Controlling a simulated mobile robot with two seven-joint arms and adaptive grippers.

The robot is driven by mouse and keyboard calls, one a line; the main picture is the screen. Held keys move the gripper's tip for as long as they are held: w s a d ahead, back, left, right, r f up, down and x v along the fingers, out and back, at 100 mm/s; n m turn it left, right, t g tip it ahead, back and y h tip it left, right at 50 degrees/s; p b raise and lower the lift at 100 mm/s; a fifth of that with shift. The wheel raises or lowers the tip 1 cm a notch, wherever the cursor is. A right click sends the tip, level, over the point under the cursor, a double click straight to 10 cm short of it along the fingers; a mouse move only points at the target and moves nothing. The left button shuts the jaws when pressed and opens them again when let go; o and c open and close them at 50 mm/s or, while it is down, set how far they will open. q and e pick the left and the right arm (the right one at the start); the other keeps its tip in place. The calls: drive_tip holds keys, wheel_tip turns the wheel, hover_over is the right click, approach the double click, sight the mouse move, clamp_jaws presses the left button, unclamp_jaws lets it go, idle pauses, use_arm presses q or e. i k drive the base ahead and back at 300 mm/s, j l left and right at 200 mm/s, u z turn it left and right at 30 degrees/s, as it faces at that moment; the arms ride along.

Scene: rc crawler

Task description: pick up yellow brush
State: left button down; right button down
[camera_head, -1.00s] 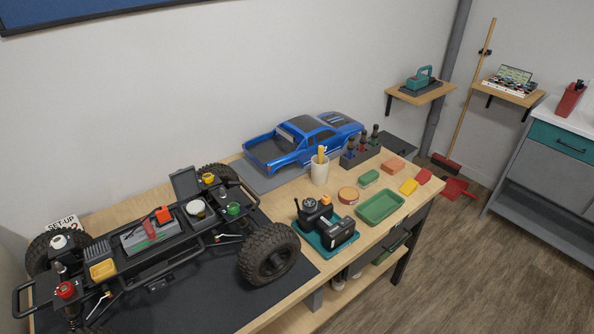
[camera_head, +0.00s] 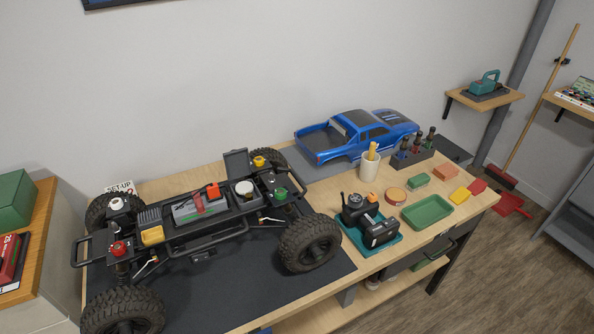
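A yellow handle (camera_head: 373,150), which looks like the brush, stands upright in a white cup (camera_head: 369,168) on the wooden workbench. The cup is in front of the blue truck body and behind the teal tray with the controller. The lower part of the brush is hidden inside the cup. Neither of my grippers shows in the head view.
The RC crawler chassis (camera_head: 212,215) fills the left of the bench on a black mat (camera_head: 262,291). A blue truck body (camera_head: 357,135), a controller (camera_head: 371,222), a green tray (camera_head: 427,212) and small coloured blocks crowd the right. A wooden side surface (camera_head: 35,230) stands at the left.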

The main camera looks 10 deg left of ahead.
sight(371, 152)
drive_tip(key=i+l+u, duration=0.1)
drive_tip(key=l+u, duration=0.9)
drive_tip(key=k+l+u, duration=0.15)
drive_tip(key=l+u, duration=0.35)
